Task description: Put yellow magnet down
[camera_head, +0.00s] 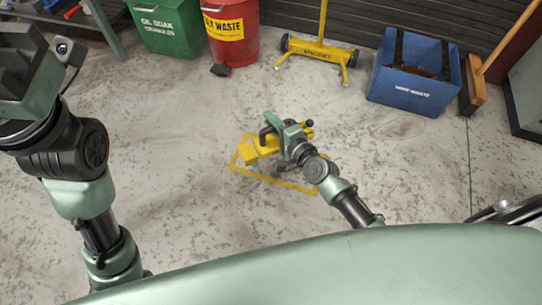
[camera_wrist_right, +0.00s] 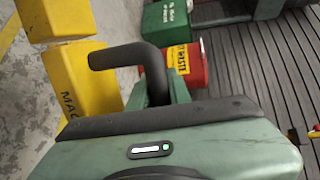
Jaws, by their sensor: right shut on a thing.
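The yellow magnet (camera_head: 262,149) is a blocky yellow piece with a black bent handle. It appears over the yellow taped outline (camera_head: 236,169) on the floor in the head view; I cannot tell whether it touches the floor. In the right wrist view its yellow block (camera_wrist_right: 82,80) bears black letters, partly hidden. My right gripper (camera_head: 285,136) is shut on the magnet's black handle (camera_wrist_right: 122,55). My left arm stands at the left of the head view; its gripper end (camera_head: 20,60) is cut off by the edge, and its jaws cannot be made out.
A green bin (camera_head: 165,28), a red bin with a yellow label (camera_head: 232,40), a yellow wheeled floor sweeper (camera_head: 318,52) and a blue bin (camera_head: 405,88) stand along the back. A broom (camera_head: 472,92) leans at the right. The floor around the outline is clear.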

